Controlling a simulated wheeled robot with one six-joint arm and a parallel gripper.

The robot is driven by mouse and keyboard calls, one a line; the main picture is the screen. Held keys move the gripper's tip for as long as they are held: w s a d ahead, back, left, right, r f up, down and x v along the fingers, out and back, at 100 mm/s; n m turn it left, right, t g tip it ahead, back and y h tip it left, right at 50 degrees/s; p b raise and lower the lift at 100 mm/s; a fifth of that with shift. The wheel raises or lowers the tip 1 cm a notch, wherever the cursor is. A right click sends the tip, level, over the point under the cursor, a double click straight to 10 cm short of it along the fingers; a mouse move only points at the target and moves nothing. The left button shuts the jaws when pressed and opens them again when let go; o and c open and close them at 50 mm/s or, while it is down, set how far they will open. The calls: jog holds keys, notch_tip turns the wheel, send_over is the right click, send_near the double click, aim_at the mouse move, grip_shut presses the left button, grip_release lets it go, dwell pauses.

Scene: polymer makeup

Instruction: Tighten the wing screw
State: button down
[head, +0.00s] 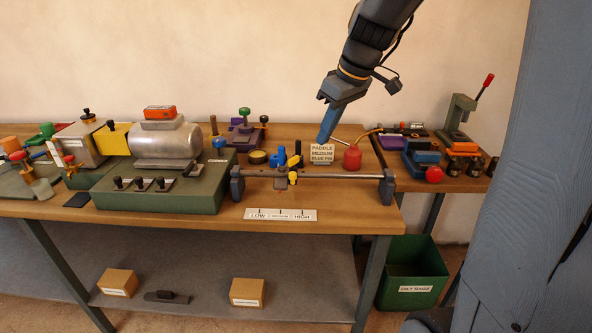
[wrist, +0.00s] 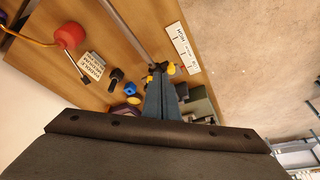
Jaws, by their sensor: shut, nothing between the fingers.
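A slider carriage (head: 281,181) sits on the metal rail (head: 340,177) near the front of the bench. A small yellow part (head: 292,177), which looks like the wing screw, is at the carriage. In the wrist view, yellow parts (wrist: 171,69) show at the carriage just beyond my fingertips. My gripper (head: 324,140) is above the bench, up and to the right of the carriage in the head view. Its blue-grey fingers (wrist: 158,76) are together and empty. I cannot tell how tight the screw is.
A LOW to HIGH scale plate (head: 280,215) lies in front of the rail. A sign reading "PADDLE MEDIUM BLUE PIN" (head: 322,154) and a red bulb-shaped item (head: 352,158) stand behind it. A green machine base (head: 160,190) with a metal drum is to the left.

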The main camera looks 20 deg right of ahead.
aim_at(294, 163)
jog(key=w+a+f+p, duration=0.3)
jog(key=w+f, duration=0.3)
jog(key=f, duration=0.3)
jog(key=shift+a+f+p, duration=0.15)
jog(key=shift+a+p, duration=0.25)
jog(key=shift+a, duration=0.35)
jog(key=shift+w, duration=0.1)
